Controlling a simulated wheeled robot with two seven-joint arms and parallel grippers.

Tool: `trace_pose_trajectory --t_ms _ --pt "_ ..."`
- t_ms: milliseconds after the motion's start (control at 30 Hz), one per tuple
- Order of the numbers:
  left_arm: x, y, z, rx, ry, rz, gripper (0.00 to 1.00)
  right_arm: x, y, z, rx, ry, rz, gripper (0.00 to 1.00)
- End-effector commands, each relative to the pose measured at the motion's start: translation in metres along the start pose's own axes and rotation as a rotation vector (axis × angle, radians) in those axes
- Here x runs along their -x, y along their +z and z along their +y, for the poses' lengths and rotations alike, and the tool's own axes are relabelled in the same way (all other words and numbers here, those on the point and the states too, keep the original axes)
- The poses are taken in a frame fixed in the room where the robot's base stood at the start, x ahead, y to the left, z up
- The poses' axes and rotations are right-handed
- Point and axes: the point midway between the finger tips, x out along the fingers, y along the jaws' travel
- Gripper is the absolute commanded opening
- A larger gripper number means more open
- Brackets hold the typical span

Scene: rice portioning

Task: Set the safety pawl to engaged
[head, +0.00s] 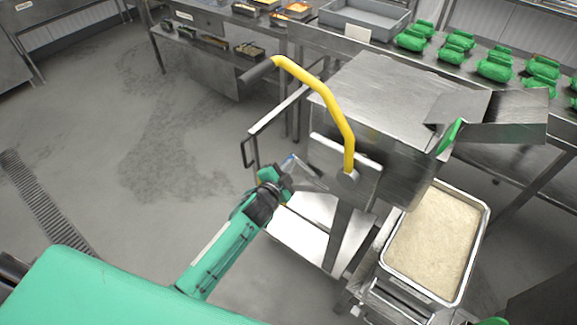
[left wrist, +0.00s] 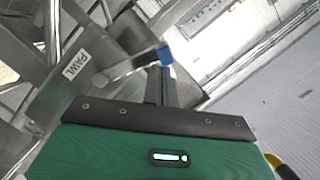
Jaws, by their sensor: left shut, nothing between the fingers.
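The safety pawl shows in the left wrist view as a short grey lever with a blue tip (left wrist: 165,53), beside a plate labelled PAWL (left wrist: 76,66). In the head view its blue tip (head: 290,158) is small, beside the machine's left side. My left gripper (head: 287,178) is shut and empty, close to the pawl. In the left wrist view its fingers (left wrist: 160,76) are together just below the blue tip. I cannot tell whether they touch it. The pawl's engagement is hidden. My right gripper is not in view.
A tray of rice (head: 487,222) stands at the right. Green packs (head: 495,66) line the back counter. The floor at left is clear.

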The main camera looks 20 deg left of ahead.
Motion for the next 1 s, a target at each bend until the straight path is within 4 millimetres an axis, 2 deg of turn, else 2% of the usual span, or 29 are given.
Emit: trace_pose_trajectory --t_ms 567,1000 --pt "-0.003 0.011 0.004 0.133 0.034 -0.001 0.0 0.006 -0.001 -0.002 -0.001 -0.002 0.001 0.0" --pt "-0.009 0.034 0.02 0.446 0.113 -0.001 0.0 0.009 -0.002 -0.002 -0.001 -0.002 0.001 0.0"
